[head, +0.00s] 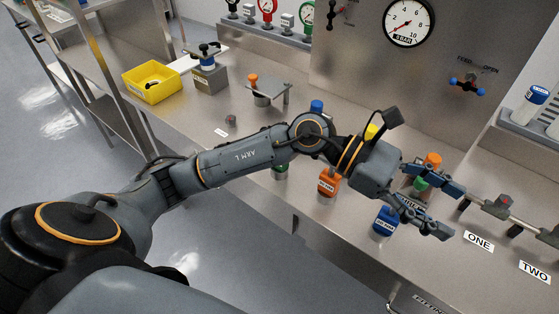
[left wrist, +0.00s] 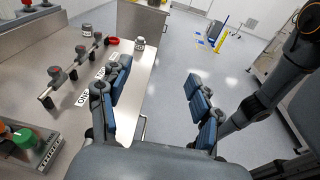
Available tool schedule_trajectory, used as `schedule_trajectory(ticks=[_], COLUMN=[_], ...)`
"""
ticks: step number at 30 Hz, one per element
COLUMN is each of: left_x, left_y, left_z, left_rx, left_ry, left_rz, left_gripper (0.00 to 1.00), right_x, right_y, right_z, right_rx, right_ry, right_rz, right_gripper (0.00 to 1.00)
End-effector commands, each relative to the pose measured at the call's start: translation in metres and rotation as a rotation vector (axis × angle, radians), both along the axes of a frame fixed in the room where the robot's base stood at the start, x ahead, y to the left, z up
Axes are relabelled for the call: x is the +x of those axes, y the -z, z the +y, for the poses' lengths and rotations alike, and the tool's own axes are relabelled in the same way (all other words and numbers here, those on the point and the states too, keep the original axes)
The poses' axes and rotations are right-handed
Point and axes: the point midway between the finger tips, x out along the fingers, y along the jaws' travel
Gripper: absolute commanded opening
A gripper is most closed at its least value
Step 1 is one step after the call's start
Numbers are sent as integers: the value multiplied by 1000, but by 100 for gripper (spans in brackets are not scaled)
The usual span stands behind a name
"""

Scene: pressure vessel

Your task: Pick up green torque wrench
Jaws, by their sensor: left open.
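No long wrench shape with a green handle can be made out for certain. A small green piece (head: 420,184) stands on the bench under an orange-topped one, just behind my left gripper (head: 446,210). Another green piece (head: 280,170) is mostly hidden behind my left forearm.
A blue container (head: 385,221) and an orange container (head: 328,182) stand near the bench's front edge, below my left wrist. Valve fittings (head: 497,207) with labels ONE and TWO lie to the right. A yellow bin (head: 151,82) is at the back left. A gauge panel (head: 408,22) rises behind.

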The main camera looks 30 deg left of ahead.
Motion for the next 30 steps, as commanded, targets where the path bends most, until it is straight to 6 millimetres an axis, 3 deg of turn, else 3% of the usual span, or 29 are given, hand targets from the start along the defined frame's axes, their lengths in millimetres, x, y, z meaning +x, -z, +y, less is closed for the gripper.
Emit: schedule_trajectory(ticks=[3, 5, 8, 12, 15, 18, 23, 30], left_x=[15, 27, 52, 80, 90, 92, 92, 95], left_y=[49, 71, 93, 94, 81, 67, 61, 93], left_z=[34, 62, 122, 217, 273, 310, 334, 342], left_rx=[360, 544, 855, 1249, 1461, 1600, 1684, 1684], left_ry=[91, 133, 194, 252, 274, 289, 299, 302], left_rz=[-220, -305, -409, -455, -435, -401, -368, -361], left_gripper=[64, 64, 64, 64, 64, 64, 64, 64], right_x=[0, 0, 0, 0, 0, 0, 0, 0], right_y=[0, 0, 0, 0, 0, 0, 1, 3], right_z=[0, 0, 0, 0, 0, -1, 0, 0], right_rx=[0, 0, 0, -1, -1, -1, -1, -1], right_ry=[0, 1, 1, 1, 1, 1, 1, 1], right_rz=[1, 1, 1, 1, 1, 1, 0, 0], right_gripper=[40, 40, 40, 40, 40, 40, 40, 40])
